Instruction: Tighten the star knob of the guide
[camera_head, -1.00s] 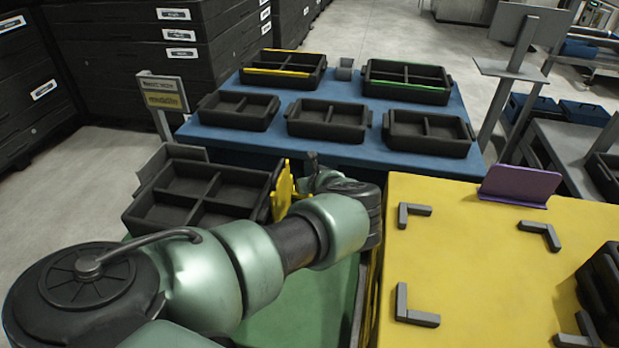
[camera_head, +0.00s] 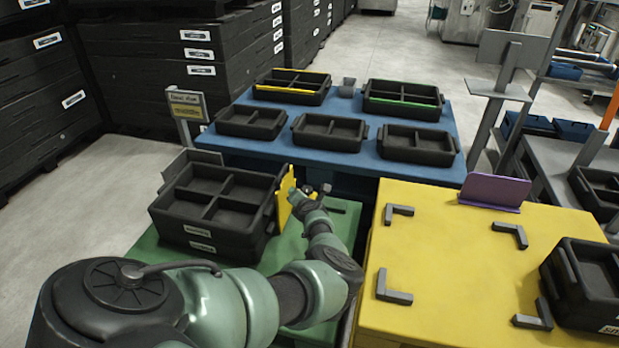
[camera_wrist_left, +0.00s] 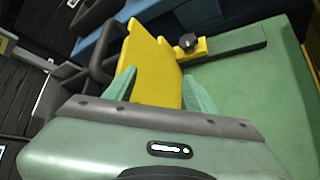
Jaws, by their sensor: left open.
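The yellow guide (camera_head: 285,196) stands upright on the green table, against the right side of a black divided crate. In the left wrist view the guide (camera_wrist_left: 150,68) is a tall yellow plate with a low foot. The black star knob (camera_wrist_left: 188,42) sits on that foot. My left gripper (camera_wrist_left: 160,92) is open, its green fingers apart. The plate shows between and beyond them, and I cannot tell whether they touch it. In the head view my left gripper (camera_head: 303,203) is close beside the guide, and the knob is not clearly visible there. My right gripper is not in view.
The black divided crate (camera_head: 157,208) stands left of the guide on the green table (camera_head: 145,252). A yellow table (camera_head: 455,270) with grey corner brackets lies right. A blue table (camera_head: 225,147) with several black trays stands behind. Bare green surface shows right of the knob in the wrist view.

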